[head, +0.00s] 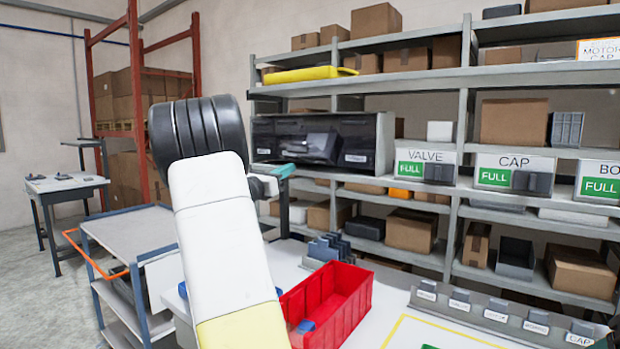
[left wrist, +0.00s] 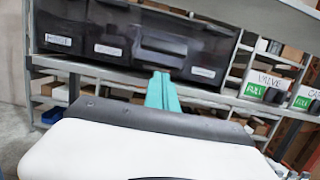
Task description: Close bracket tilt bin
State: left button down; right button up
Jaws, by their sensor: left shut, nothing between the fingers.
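A row of dark tilt bins (head: 350,127) sits in a grey housing on the shelf; it also shows in the left wrist view (left wrist: 120,22). One bin (head: 312,146) near the middle appears tipped outward; it also shows in the left wrist view (left wrist: 165,45). Its label is hidden or unreadable, so I cannot tell whether it is the bracket bin. My left gripper (head: 284,171) has teal fingers, shut and empty, in front of and below the bins. In the left wrist view its fingers (left wrist: 161,92) point up at the tipped bin, and contact is unclear. My right gripper is not in view.
Valve (head: 426,166) and cap (head: 514,174) dispensers with green FULL signs stand right of the bins. A red bin (head: 345,305) stands on the white table below. A grey cart (head: 130,240) is at left. My left arm hides part of the table.

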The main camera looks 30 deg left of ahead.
aim_at(298, 147)
pick_arm(q)
jog(key=shift+w+r, duration=0.4)
jog(key=shift+r, duration=0.4)
jog(key=shift+w+r, duration=0.4)
jog(key=shift+r, duration=0.35)
jog(key=shift+d, duration=0.1)
jog(key=shift+w+r+g, duration=0.2)
jog(key=shift+r+g, duration=0.25)
jog(key=shift+r, duration=0.25)
jog(key=shift+w+r+g, duration=0.15)
jog(key=shift+r+g, duration=0.3)
jog(key=shift+r, duration=0.25)
jog(key=w+r+g, duration=0.1)
jog(key=r, duration=0.1)
jog(key=w+r+g, duration=0.1)
jog(key=shift+w+d+r+g, duration=0.1)
jog(key=shift+d+r+g, duration=0.1)
jog(key=shift+r+g, duration=0.2)
jog(key=w+r, duration=0.6)
jog(key=w, duration=0.2)
jog(key=shift+d, duration=0.25)
jog(key=shift+w+r, duration=0.1)
jog(key=shift+w, duration=0.1)
